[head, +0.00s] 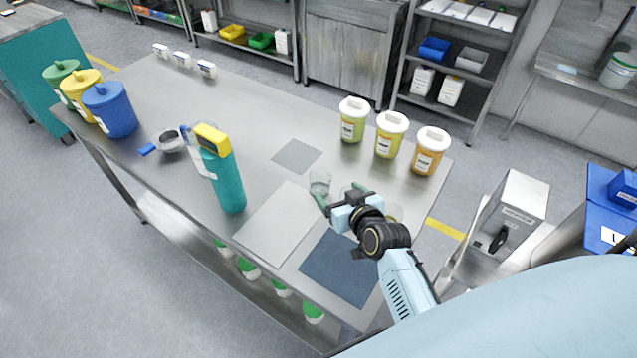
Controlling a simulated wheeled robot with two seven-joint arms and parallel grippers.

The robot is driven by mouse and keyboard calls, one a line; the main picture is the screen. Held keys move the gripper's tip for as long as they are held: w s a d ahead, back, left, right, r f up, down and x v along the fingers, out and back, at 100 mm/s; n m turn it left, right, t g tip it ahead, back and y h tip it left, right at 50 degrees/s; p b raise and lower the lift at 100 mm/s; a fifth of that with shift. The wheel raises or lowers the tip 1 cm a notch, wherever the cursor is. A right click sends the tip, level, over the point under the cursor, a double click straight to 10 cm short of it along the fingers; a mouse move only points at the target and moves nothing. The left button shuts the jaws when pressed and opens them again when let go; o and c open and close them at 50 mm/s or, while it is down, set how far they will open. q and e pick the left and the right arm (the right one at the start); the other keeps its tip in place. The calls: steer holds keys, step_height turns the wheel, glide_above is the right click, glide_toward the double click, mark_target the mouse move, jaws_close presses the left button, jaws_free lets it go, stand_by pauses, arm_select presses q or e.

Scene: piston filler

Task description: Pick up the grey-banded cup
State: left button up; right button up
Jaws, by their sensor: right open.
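A small translucent greyish cup (320,181) stands on the steel table, just beyond my right gripper (339,195). At this size I cannot tell clearly whether it bears a grey band. My right gripper is open, with its two green-tipped fingers apart. The left finger is close to the cup's lower side in the picture; I cannot tell whether they touch. A second pale, round-rimmed thing (394,213) shows partly behind my right wrist, mostly hidden. My left gripper is not in view.
A light mat (272,225), a blue mat (338,272) and a small grey square (297,155) lie on the table. Lidded tubs (391,136) stand at the right back. A teal bottle (228,182), a metal cup (171,143) and coloured canisters (111,112) stand left.

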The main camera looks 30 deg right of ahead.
mark_target(324, 180)
steer(key=x, duration=0.2)
steer(key=shift+w+f, duration=0.15)
steer(key=shift+w, duration=0.1)
steer(key=shift+w+f, duration=0.2)
steer(key=shift+w, duration=0.5)
steer(key=x, duration=0.3)
steer(key=shift+w+a, duration=0.1)
steer(key=shift+w, duration=0.1)
steer(key=shift+w+f, duration=0.2)
steer(key=shift+w, duration=0.25)
steer(key=c, duration=1)
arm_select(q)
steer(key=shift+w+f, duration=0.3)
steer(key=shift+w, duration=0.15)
arm_select(e)
steer(key=shift+c, duration=0.3)
